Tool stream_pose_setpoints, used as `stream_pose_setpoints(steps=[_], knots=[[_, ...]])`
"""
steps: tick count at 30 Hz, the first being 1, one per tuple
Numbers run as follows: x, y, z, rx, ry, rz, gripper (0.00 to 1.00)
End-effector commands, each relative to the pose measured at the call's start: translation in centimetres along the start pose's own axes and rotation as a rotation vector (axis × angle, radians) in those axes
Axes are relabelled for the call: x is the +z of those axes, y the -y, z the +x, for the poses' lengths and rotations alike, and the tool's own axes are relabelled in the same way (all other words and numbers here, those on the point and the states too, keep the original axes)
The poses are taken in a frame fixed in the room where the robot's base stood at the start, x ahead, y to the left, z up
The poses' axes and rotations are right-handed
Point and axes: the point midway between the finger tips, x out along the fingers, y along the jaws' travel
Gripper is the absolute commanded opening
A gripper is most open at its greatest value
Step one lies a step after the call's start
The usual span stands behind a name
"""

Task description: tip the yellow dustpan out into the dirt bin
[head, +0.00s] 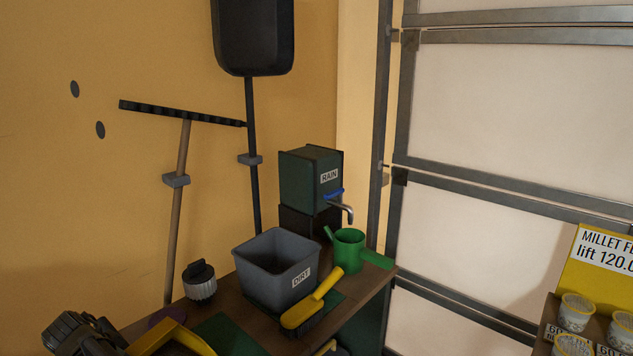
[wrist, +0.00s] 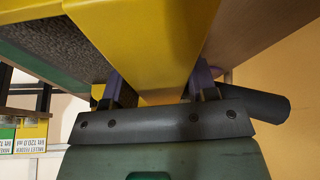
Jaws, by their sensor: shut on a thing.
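The yellow dustpan (head: 186,334) is at the bottom left of the head view, cut off by the lower edge, with something dark inside its rim. In the wrist view my gripper (wrist: 158,88) is shut on the dustpan's yellow handle (wrist: 160,50), one finger on each side. The dark end of my arm shows left of the dustpan in the head view. The grey dirt bin (head: 256,272), labelled DIRT, stands upright and open on the bench, right of and beyond the dustpan. The bin's floor is hidden.
A yellow-handled brush (head: 313,300) lies in front of the bin. A green watering can (head: 349,250) stands right of it, below the RAIN tank (head: 309,180). A dark-topped jar (head: 199,282) stands left of the bin.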

Motion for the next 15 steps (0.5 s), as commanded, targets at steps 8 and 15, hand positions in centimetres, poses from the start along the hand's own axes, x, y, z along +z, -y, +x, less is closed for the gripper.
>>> stream_pose_setpoints(steps=[8,15], knots=[[-0.2,0.0,-0.4,0.001,0.000,0.000,0.00],[-0.5,0.0,-1.1,0.000,0.000,0.000,0.00]])
